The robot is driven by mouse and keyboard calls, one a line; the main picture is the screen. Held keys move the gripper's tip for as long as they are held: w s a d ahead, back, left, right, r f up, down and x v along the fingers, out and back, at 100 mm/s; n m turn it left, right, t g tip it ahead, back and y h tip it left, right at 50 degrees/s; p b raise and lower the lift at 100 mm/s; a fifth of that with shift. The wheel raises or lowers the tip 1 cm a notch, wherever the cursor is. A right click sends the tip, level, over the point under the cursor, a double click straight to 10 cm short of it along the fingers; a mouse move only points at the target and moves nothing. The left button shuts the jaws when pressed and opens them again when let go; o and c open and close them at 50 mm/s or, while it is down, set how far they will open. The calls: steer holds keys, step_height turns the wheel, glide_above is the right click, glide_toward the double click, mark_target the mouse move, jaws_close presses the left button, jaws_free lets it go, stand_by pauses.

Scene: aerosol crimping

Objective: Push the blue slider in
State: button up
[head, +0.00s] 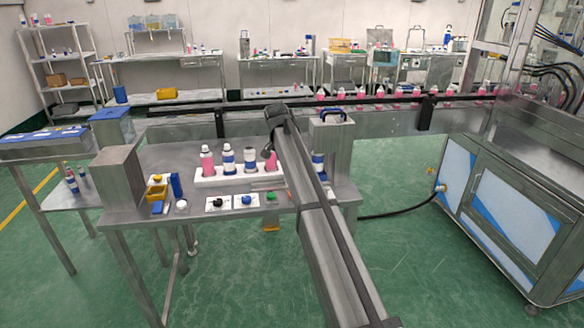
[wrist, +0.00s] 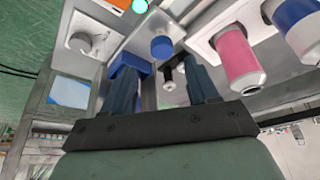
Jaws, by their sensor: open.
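In the wrist view a blue block (wrist: 130,64), which looks like the blue slider, shows beside the tip of my left-hand finger. I cannot tell whether they touch. My gripper (wrist: 163,85) is open, its two dark fingers apart with nothing held between them. A round blue knob (wrist: 162,47) on a pale plate shows beyond the fingertips. In the head view my gripper (head: 268,152) hangs above the bench by the pink bottle, partly hidden by my arm. A blue handle-like part (head: 333,114) tops the metal box; I cannot tell whether it is the same blue piece.
A white rack (head: 222,174) holds bottles on the bench (head: 150,215). A black knob (head: 218,203), a blue knob (head: 246,200) and a green button (head: 271,197) line the front edge. Metal boxes (head: 119,178) (head: 330,148) flank the rack. A conveyor runs behind.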

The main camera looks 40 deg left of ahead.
steer(key=v, duration=0.8)
steer(key=shift+r, duration=0.3)
steer(key=shift+d+f, duration=0.1)
steer(key=shift+d, duration=0.05)
